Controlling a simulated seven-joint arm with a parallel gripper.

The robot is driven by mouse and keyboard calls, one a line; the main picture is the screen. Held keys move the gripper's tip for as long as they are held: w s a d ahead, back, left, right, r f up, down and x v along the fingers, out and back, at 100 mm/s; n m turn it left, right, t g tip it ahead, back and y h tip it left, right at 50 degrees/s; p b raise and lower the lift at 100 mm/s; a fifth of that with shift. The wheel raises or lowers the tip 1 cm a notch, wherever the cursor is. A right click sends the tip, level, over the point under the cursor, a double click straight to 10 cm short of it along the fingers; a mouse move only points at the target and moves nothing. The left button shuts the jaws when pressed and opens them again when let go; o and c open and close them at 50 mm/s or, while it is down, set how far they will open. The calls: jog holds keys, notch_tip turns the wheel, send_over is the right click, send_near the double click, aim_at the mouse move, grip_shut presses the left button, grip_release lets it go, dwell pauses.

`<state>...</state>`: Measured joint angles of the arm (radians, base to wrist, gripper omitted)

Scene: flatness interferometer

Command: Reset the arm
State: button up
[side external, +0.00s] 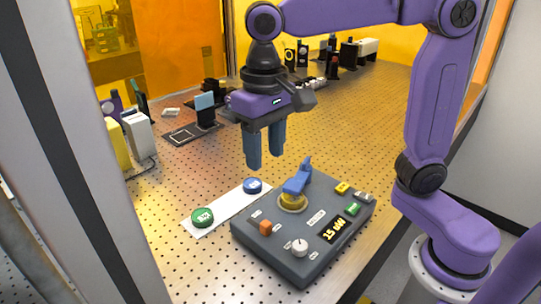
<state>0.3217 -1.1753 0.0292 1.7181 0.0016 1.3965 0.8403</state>
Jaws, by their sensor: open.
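My gripper (265,152) hangs from the purple arm with its two blue fingers pointing down, a small gap between them and nothing held. It is in the air above the perforated optical table (350,112), behind and to the left of the grey control box (275,250). The box carries a blue lever (298,178) on a yellow round base, an orange block, a white knob (299,247), a lit display reading about 15 (335,230), and small yellow and green buttons. The fingers touch none of these.
A white strip (228,210) beside the box holds a green round button (202,217) and a blue one (252,186). Optical mounts (205,110) and other instruments stand along the back and left. The table's middle right is clear.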

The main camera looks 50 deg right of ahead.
jog(key=s+d+f+n, duration=1.2)
jog(key=s+d, duration=0.1)
jog(key=s, duration=0.3)
jog(key=shift+s+d, duration=0.2)
dwell(1.5)
